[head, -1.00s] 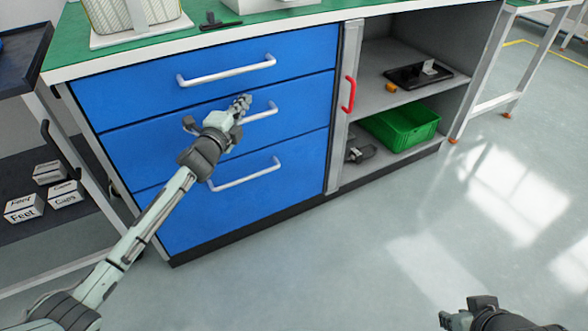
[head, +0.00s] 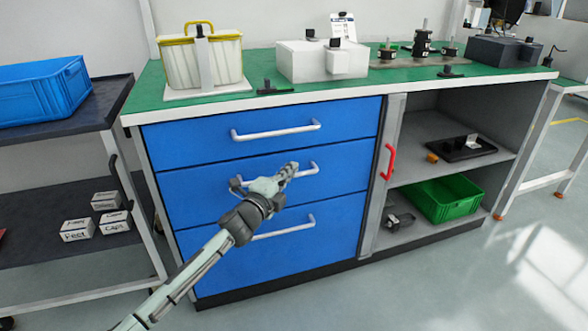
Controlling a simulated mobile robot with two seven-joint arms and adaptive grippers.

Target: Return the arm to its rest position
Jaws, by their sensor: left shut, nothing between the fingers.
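My left arm comes in from the bottom left of the head view. Its gripper (head: 289,170) is shut and empty, and it shows in front of the middle blue drawer (head: 205,184), overlapping part of that drawer's handle. I cannot tell whether it touches the handle. All three drawers, including the top drawer (head: 190,139) and the bottom drawer (head: 325,248), look closed. My right gripper is out of view.
The green worktop (head: 350,79) holds a yellow-rimmed container (head: 175,62), a white box (head: 297,63) and several dark parts. An open shelf with a green crate (head: 442,214) and red handle (head: 390,162) is right. A dark cart (head: 105,108) stands left. The right floor is clear.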

